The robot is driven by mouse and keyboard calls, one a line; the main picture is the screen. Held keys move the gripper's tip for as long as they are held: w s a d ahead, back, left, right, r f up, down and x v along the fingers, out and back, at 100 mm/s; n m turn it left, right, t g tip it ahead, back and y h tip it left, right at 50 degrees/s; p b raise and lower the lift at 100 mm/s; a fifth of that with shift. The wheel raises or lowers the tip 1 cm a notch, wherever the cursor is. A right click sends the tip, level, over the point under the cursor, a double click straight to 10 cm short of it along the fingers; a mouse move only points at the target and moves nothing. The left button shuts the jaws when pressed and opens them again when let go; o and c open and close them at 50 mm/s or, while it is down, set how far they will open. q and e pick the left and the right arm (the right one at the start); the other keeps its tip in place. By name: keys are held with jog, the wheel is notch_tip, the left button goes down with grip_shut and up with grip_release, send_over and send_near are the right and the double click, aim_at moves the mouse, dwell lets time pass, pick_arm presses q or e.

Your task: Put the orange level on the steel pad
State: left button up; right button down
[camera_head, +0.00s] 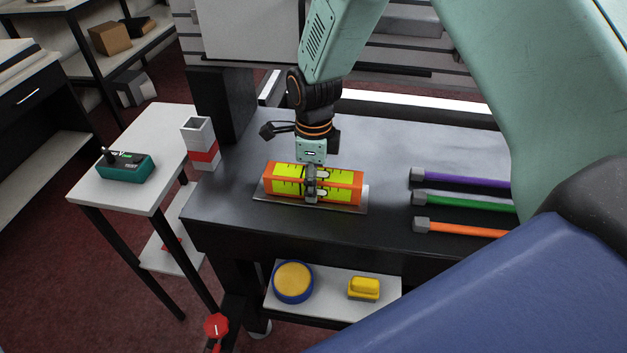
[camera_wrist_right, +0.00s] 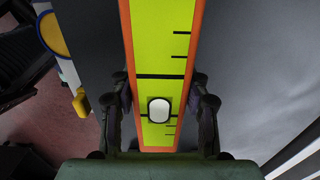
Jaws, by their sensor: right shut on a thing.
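The orange level (camera_head: 346,185), with yellow-green faces, lies across a thin steel pad (camera_head: 262,194) on the dark table; whether it touches the pad I cannot tell. The pad's edge shows in front of it and at both ends. My right gripper (camera_head: 312,190) comes down from above and is shut around the level's middle. In the right wrist view the level (camera_wrist_right: 165,45) runs between the two fingers of my right gripper (camera_wrist_right: 160,112), one on each side. My left gripper is in neither view.
Purple, green and orange bars (camera_head: 470,228) with grey ends lie on the right of the dark table (camera_head: 380,235). A side table (camera_head: 150,135) at left holds a teal device (camera_head: 127,167). A low shelf (camera_head: 325,300) holds a round blue-yellow item (camera_head: 293,281) and a yellow block (camera_head: 363,289).

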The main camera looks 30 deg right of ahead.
jog(key=shift+w+a+r, duration=0.1)
jog(key=shift+w+r, duration=0.05)
jog(key=shift+a, duration=0.15)
jog(key=c, duration=1)
grip_release()
jog(key=o, duration=0.3)
jog(key=shift+d+f, duration=0.2)
jog(key=shift+o, duration=0.2)
jog(key=shift+a, duration=0.1)
jog(key=shift+r, duration=0.1)
notch_tip(320, 180, up, 12)
jog(key=shift+r+p, duration=0.1)
jog(key=shift+p, duration=1)
